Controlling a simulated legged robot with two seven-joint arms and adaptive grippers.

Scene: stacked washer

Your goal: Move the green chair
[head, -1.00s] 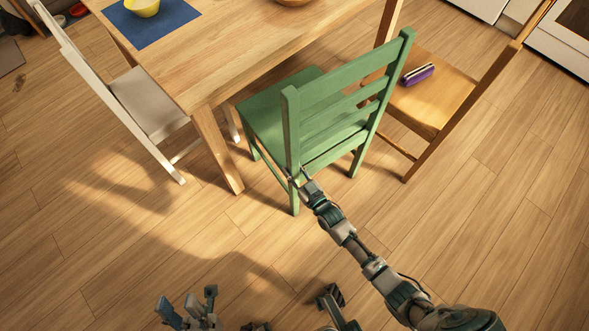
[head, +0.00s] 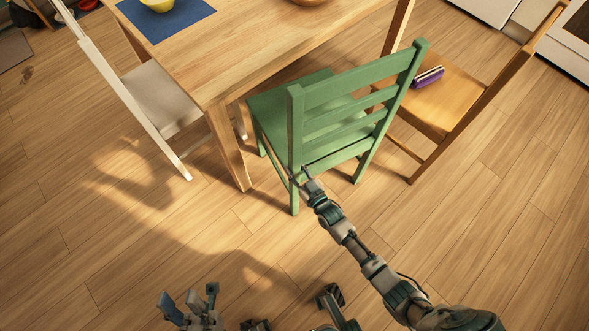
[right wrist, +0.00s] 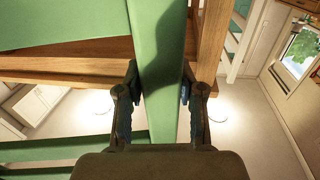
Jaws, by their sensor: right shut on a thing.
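The green chair (head: 340,103) stands upright at the near side of the wooden table, its back toward me. Its seat reaches partly under the tabletop. My right gripper (head: 301,177) is shut on the chair's left back post, low down near seat height. In the right wrist view, the green post (right wrist: 160,60) runs between the two fingers of my right gripper (right wrist: 160,85). My left gripper (head: 189,298) is at the bottom of the head view, open and empty, well away from the chair.
The wooden table (head: 240,75) has a leg just left of the green chair. A white chair (head: 160,100) stands at the left. A brown chair (head: 440,105), with a purple object (head: 428,78) on its seat, stands close at the right. The near floor (head: 130,250) is clear.

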